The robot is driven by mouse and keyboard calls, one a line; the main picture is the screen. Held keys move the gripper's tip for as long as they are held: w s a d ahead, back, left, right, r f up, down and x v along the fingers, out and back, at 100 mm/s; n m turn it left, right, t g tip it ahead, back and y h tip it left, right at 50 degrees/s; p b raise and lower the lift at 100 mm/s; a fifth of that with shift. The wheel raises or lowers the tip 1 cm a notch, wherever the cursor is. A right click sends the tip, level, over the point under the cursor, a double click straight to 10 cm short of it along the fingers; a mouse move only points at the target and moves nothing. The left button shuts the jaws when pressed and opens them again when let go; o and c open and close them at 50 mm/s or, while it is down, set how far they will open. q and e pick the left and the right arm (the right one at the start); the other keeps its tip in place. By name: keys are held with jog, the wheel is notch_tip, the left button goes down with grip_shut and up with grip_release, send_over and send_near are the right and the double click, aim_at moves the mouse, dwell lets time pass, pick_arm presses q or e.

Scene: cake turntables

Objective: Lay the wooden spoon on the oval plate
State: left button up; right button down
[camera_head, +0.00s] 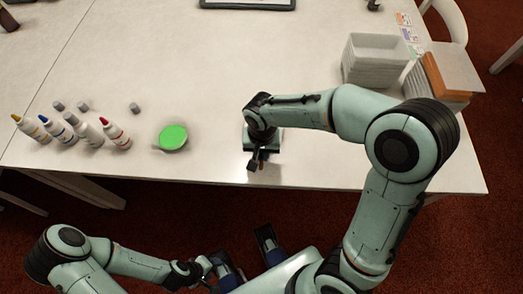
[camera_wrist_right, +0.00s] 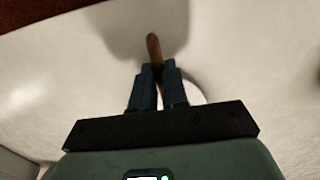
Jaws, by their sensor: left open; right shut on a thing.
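My right gripper (camera_head: 254,163) is over the front part of the table in the head view. In the right wrist view its blue fingers (camera_wrist_right: 157,70) are shut on the wooden spoon (camera_wrist_right: 152,45), whose brown end sticks out past the fingertips. The rest of the spoon is hidden behind the gripper. A pale curved edge (camera_wrist_right: 196,94) shows beside the right-hand finger; I cannot tell whether it is the oval plate. I cannot make out the plate in the head view. My left gripper (camera_head: 248,258) is open and empty, off the table's front edge.
A green-topped round thing (camera_head: 174,137) lies left of my right gripper. Several bottles (camera_head: 88,133) and small grey caps (camera_head: 135,108) stand further left. Stacked white bins (camera_head: 374,60) are at the back right, next to a brown box (camera_head: 449,72). The table's (camera_head: 210,60) middle is clear.

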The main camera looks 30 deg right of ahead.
jog(key=c, duration=1.1)
grip_release()
jog(key=shift+r, duration=0.1)
notch_tip(320, 180, up, 13)
jog(key=p, duration=0.2)
jog(key=shift+r+p, duration=0.15)
jog(key=shift+p, duration=0.25)
